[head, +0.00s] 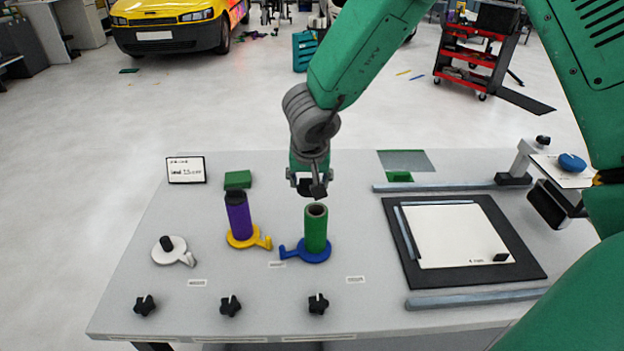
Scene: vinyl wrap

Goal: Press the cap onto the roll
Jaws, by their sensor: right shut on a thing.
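A green roll (316,232) stands upright on a blue base with a hook-like handle (292,252). Its top end is open and shows a dark hole. My right gripper (312,186) points down just above and behind the roll's top in the picture. It is shut on a small black cap (319,191), which looks apart from the roll; the exact gap is hard to tell. A purple roll (239,219) stands to the left on a yellow base (246,241), with a black cap (234,198) on its top. My left gripper is not in view.
A white base (184,256) with a black peg stands at the left. Several black star knobs (231,305) line the table's front. A black mat (520,262) with a white sheet lies right, between grey bars. A sign (186,170) and green block (238,180) are behind.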

